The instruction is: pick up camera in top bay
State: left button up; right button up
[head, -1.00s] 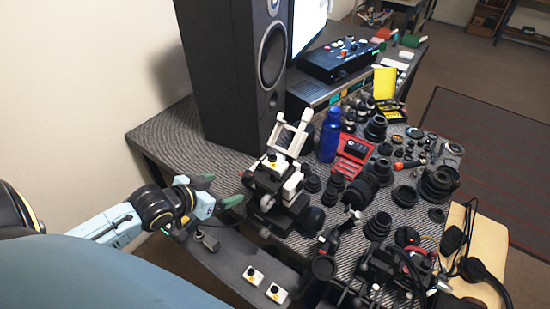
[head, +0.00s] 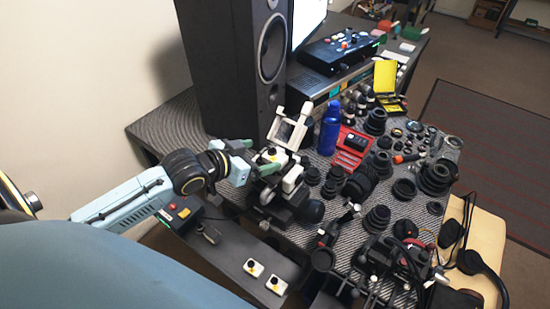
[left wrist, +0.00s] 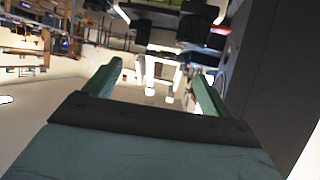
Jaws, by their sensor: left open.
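A small white-topped unit (head: 268,156) with yellow and a dark spot sits on a black-and-white stand (head: 292,180). I take it for the camera in the top bay. A white open frame (head: 290,131) rises behind it. My left gripper (head: 244,157) has its green fingers apart, empty, just left of the unit; I cannot tell whether they touch it. In the left wrist view my gripper (left wrist: 157,70) is open, with white frame-like parts (left wrist: 160,74) beyond the fingers. The unit is not clear there. My right gripper is not in view.
Two similar small white units (head: 254,267) lie on a grey shelf (head: 222,252) in front. A tall black speaker (head: 232,70) stands behind. A blue bottle (head: 329,130), a red case (head: 352,145) and many lenses (head: 377,218) crowd the table to the right.

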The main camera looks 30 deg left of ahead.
aim_at(278, 154)
pick_arm(q)
jog(key=shift+f+x, duration=0.2)
jog(key=shift+x, duration=1.15)
jog(key=shift+f+x, duration=0.2)
jog(key=shift+x, duration=1.15)
jog(key=shift+s, duration=0.25)
jog(key=shift+c, duration=0.2)
jog(key=c, duration=1)
jog(key=shift+r, duration=0.1)
jog(key=shift+c, duration=0.3)
